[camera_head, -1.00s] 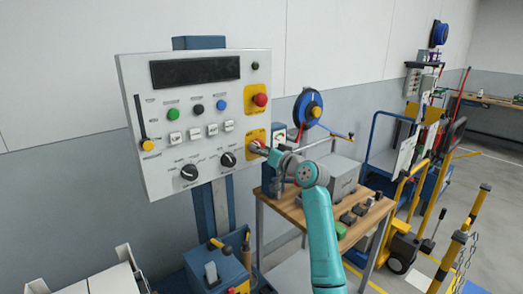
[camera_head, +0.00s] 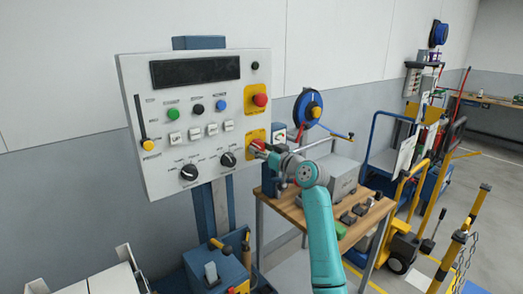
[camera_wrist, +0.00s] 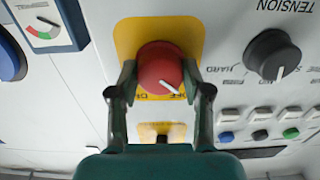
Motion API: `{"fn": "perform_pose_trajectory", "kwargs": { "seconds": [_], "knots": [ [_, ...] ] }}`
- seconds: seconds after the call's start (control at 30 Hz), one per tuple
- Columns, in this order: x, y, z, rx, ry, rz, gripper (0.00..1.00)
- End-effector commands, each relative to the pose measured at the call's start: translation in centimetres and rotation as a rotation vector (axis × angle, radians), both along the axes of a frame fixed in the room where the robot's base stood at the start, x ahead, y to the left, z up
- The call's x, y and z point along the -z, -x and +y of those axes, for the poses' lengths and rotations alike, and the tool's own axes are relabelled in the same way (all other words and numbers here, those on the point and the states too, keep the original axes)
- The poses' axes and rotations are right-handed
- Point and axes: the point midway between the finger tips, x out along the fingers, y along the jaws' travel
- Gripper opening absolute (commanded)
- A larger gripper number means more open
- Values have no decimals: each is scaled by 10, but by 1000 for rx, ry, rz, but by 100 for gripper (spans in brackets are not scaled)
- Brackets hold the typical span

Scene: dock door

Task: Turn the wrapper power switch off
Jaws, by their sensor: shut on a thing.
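The wrapper power switch is a red round knob (camera_wrist: 160,68) on a yellow plate (camera_wrist: 185,28) of the control panel. In the head view its yellow plate (camera_head: 251,135) sits at the panel's lower right, with the knob mostly behind my gripper (camera_head: 259,150). My gripper (camera_wrist: 160,76) is shut on the red knob, one finger on each side in the wrist view. The knob's white pointer line slants to the lower right there, near partly hidden lettering that I cannot read fully.
The white panel (camera_head: 205,110) also carries a red emergency-style button (camera_head: 260,100) above the switch, a black tension knob (camera_wrist: 272,55) beside it, several buttons and a yellow-tipped lever (camera_head: 148,144). A wooden bench (camera_head: 290,208) stands below right.

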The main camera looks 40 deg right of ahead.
Motion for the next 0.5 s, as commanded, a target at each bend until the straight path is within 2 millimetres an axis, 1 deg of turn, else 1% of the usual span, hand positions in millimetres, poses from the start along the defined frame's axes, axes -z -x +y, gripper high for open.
{"fn": "perform_pose_trajectory", "kwargs": {
  "seconds": [0.17, 0.2, 0.27, 0.3, 0.5],
  "knots": [
    [1, 0, 0, 1, 1, 1, 14],
    [1, 0, 0, 1, 1, 1, 53],
    [1, 0, 0, 0, 0, 1, 68],
    [1, 0, 0, 0, 0, 1, 74],
    [0, 0, 0, 0, 0, 1, 74]
  ]
}}
